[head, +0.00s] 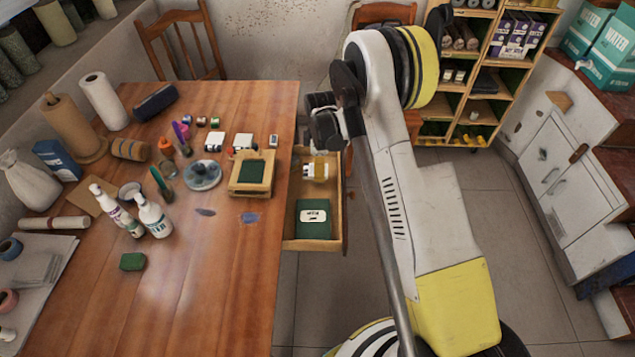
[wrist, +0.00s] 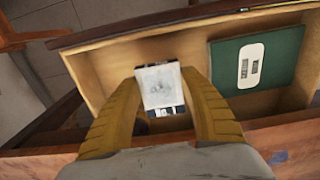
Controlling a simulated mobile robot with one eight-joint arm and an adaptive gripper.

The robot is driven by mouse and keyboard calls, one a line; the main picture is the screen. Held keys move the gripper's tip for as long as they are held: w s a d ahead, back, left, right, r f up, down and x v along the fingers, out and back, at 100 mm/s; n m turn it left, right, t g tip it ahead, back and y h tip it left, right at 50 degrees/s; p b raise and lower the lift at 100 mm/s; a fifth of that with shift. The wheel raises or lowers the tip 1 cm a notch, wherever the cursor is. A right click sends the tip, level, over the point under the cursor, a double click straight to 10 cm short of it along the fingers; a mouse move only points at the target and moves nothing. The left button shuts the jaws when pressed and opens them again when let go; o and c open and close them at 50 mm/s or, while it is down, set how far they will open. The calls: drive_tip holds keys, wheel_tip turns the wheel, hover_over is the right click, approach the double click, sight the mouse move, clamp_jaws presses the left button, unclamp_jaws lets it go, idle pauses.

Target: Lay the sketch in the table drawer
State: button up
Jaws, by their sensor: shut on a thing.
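In the head view my gripper (head: 318,168) is over the far part of the drawer (head: 318,245), partly hidden by my arm. A green book with a white label (wrist: 257,62) lies in the drawer, to the right in the wrist view and nearer in the head view (head: 314,218). I cannot tell whether the sketch touches the drawer floor.
The wooden table (head: 235,290) carries bottles (head: 153,215), paper rolls (head: 103,100), a wooden tray with a green pad (head: 251,175) and a green block (head: 132,261). A chair (head: 182,45) stands behind it. Floor is clear right of the drawer.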

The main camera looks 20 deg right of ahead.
drive_tip(key=shift+a+f, duration=0.2)
drive_tip(key=shift+a, duration=0.05)
drive_tip(key=shift+s+f+b, duration=0.1)
drive_tip(key=shift+f+b, duration=0.8)
drive_tip(key=shift+f, duration=1)
drive_tip(key=shift+f, duration=0.25)
drive_tip(key=o, duration=1.1)
drive_tip(key=shift+o, duration=0.2)
drive_tip(key=shift+r, duration=0.1)
